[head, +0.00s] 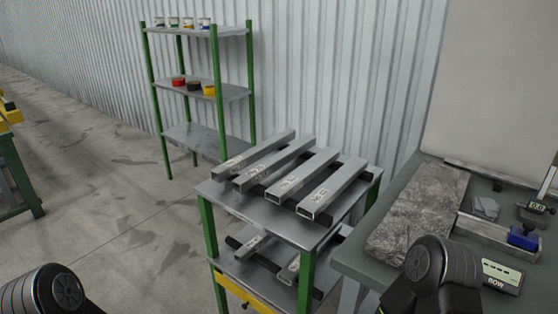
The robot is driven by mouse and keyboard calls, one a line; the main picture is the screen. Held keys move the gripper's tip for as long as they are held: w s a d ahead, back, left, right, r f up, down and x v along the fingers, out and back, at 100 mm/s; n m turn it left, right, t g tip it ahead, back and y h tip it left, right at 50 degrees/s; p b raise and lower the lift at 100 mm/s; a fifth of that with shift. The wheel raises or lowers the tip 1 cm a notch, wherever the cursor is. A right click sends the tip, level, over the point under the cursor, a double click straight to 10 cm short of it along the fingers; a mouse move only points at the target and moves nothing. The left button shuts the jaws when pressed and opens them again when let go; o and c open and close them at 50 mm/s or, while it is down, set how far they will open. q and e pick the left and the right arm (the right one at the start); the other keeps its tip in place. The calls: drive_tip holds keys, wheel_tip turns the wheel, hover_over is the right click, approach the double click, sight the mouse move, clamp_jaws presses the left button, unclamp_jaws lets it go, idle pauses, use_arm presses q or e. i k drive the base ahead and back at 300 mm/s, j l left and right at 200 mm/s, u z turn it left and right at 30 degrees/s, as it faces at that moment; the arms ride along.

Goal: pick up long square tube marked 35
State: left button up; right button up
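Several long grey square tubes lie side by side on the top of a green-legged runout table: the leftmost (262,150), a second (278,162), a third (306,170) and the rightmost (336,187). Their open ends point toward me, and small pale labels sit near those ends. The marks are too small to read, so I cannot tell which one is marked 35. More tubes (251,246) lie on the lower shelf, partly hidden. Only links of my arms show at the bottom left and bottom right; both grippers are out of view.
A grey workbench (376,272) stands at the right with a stone-like slab (420,212), a blue tool (523,238) and a small display box (502,277). A green shelf rack (190,137) with cans stands behind, near the corrugated wall.

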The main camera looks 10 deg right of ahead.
sight(249, 179)
drive_tip(key=i+j+z, duration=0.1)
drive_tip(key=i+j, duration=0.2)
drive_tip(key=i+j+z, duration=0.15)
drive_tip(key=i+j, duration=0.2)
drive_tip(key=j, duration=0.15)
drive_tip(key=i+j+z, duration=0.1)
drive_tip(key=i+j, duration=0.15)
drive_tip(key=j, duration=0.2)
drive_tip(key=i+j+z, duration=0.1)
drive_tip(key=i+j, duration=0.2)
drive_tip(key=j, duration=0.15)
drive_tip(key=i+j+z, duration=0.1)
drive_tip(key=i+j, duration=0.15)
drive_tip(key=j, duration=0.25)
drive_tip(key=i+j+z, duration=0.15)
drive_tip(key=j, duration=0.4)
drive_tip(key=i+j+z, duration=0.1)
drive_tip(key=i+j, duration=0.2)
drive_tip(key=j, duration=0.2)
drive_tip(key=i+j+z, duration=0.1)
drive_tip(key=j, duration=0.45)
drive_tip(key=i, duration=0.1)
